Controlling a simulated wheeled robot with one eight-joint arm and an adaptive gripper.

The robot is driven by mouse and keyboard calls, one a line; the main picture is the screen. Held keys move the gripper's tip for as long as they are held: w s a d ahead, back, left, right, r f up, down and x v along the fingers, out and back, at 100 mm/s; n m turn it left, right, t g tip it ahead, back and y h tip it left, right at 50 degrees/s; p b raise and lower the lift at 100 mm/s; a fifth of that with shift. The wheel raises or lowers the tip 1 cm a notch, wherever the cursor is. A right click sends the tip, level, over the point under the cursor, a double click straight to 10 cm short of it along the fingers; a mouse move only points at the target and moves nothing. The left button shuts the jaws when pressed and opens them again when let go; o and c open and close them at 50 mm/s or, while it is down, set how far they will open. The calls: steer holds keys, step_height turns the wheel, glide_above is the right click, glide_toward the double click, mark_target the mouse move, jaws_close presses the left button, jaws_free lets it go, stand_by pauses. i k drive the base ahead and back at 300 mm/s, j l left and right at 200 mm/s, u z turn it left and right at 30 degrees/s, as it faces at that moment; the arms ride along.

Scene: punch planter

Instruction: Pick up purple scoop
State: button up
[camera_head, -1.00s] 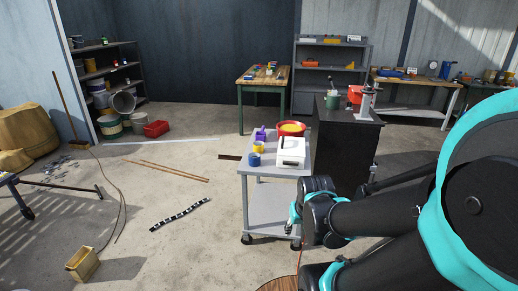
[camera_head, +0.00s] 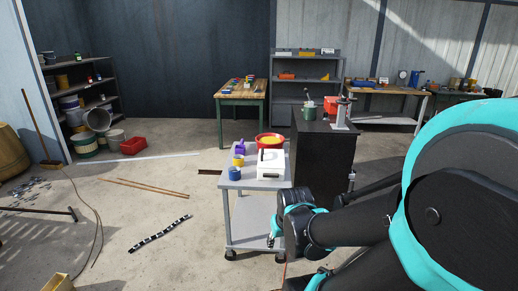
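The purple scoop (camera_head: 240,146) is a small purple shape at the back left of the top of a grey cart (camera_head: 232,184). It stands behind a small yellow item and left of a red bowl. My gripper (camera_head: 272,241) shows only in part, low beside the cart's right side, with its tips pointing down. It is below the cart top and well apart from the scoop. The fingers are too small and dark to tell whether they are open or shut.
On the cart are a yellow item (camera_head: 238,161), a blue cup (camera_head: 235,173), a white box (camera_head: 271,164) and a red bowl (camera_head: 269,139) with yellow inside. A black cabinet (camera_head: 322,158) stands right behind the cart. Floor left of the cart is mostly clear, with a striped strip (camera_head: 160,233).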

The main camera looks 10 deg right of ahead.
mark_target(240, 150)
steer(key=i+j+z, duration=0.15)
steer(key=i+j, duration=0.15)
steer(key=i+j+z, duration=0.15)
steer(key=i+j, duration=0.15)
steer(key=i+j+z, duration=0.1)
steer(key=i+j, duration=0.2)
steer(key=i+j+z, duration=0.15)
steer(key=j, duration=0.35)
steer(key=i+j+z, duration=0.15)
steer(key=i+j, duration=0.2)
steer(key=i+j+z, duration=0.15)
steer(key=j, duration=0.4)
steer(key=i+j+z, duration=0.1)
steer(key=i+j, duration=0.15)
steer(key=j, duration=0.25)
steer(key=i+j+z, duration=0.15)
steer(key=j, duration=0.3)
